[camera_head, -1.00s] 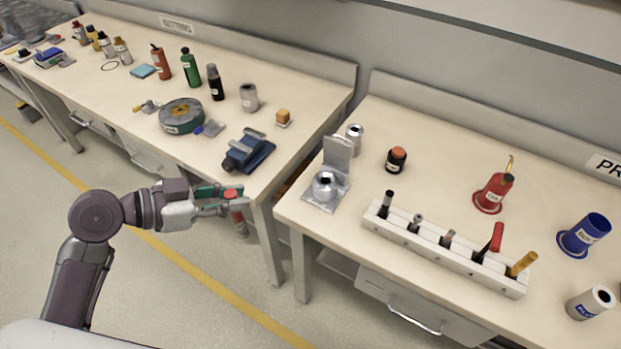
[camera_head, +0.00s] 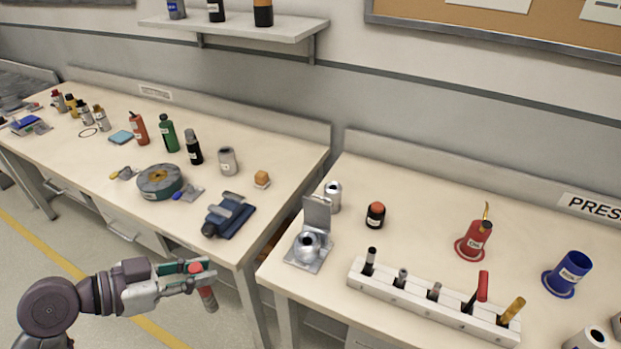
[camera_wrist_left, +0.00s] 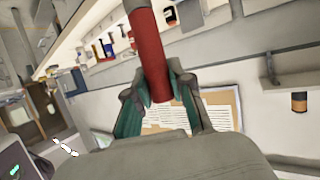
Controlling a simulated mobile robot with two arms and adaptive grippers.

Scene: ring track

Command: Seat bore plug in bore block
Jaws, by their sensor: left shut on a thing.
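In the head view my left gripper (camera_head: 185,277) is shut on a red, grey-ended cylindrical piece, which I take to be the bore plug (camera_head: 207,295). The plug hangs tilted in front of the left bench, over the floor. The left wrist view shows its red shaft (camera_wrist_left: 152,55) between the fingers. A grey metal fixture with a round, dark-holed body, perhaps the bore block (camera_head: 308,246), stands on the left front of the right bench. An upright plate is behind it. The gripper is left of this fixture and apart from it. My right gripper is not in view.
A white rack (camera_head: 430,300) with several upright tools lies along the right bench front. A grey can (camera_head: 333,197), a black jar (camera_head: 375,215) and a red funnel-like holder (camera_head: 474,240) stand behind. A blue vise (camera_head: 229,214) sits on the left bench. A gap separates the benches.

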